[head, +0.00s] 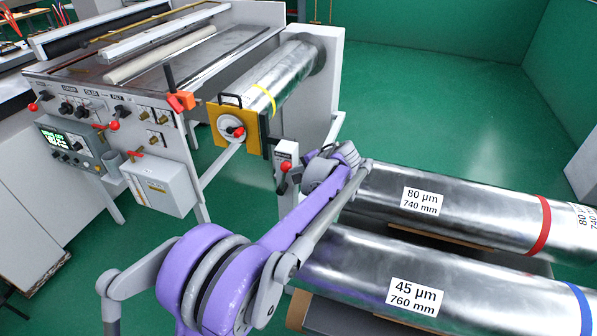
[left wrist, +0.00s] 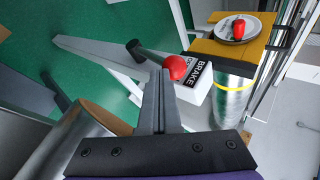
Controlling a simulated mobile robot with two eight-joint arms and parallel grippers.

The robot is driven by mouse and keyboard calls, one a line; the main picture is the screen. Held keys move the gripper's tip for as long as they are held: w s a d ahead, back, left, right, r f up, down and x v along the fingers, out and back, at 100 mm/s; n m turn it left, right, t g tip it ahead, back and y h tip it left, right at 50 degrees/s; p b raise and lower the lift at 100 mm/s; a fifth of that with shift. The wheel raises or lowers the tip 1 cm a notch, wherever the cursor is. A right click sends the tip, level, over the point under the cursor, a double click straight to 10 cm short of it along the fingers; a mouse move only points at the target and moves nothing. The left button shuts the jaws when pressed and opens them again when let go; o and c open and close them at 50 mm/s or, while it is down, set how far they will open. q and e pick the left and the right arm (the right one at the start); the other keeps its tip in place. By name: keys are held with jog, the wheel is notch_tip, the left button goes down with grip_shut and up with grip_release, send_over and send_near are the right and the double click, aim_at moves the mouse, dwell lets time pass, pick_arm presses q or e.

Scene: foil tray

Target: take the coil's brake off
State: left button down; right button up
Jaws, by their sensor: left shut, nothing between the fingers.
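The coil is a silver foil roll (head: 290,72) with a yellow band, mounted behind a yellow plate (head: 214,113) on the machine. It also shows in the left wrist view (left wrist: 232,102). The brake is a pale box (head: 285,152) on a post below the coil, with a dark lever ending in a red ball knob (head: 286,167). In the left wrist view the BRAKE label (left wrist: 200,73) and the red knob (left wrist: 175,67) are close up. My left gripper (left wrist: 160,78) is shut and empty, its tips at the knob's lower left; I cannot tell whether they touch it.
Two large foil rolls lie at the right, marked 80 µm (head: 460,205) and 45 µm (head: 450,285). The machine's control panel (head: 100,115) with other red-knobbed levers stands left. Green floor (head: 430,90) is clear behind.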

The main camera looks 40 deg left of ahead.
pick_arm(q)
jog(key=s+a+n+t+h+p, duration=0.1)
jog(key=s+a+h+p, duration=0.2)
jog(key=a+h, duration=0.4)
jog(key=shift+s+a+r+n+t+p, duration=0.15)
jog(key=shift+a+r+n+t+p, duration=0.25)
jog(key=shift+a, duration=1.25)
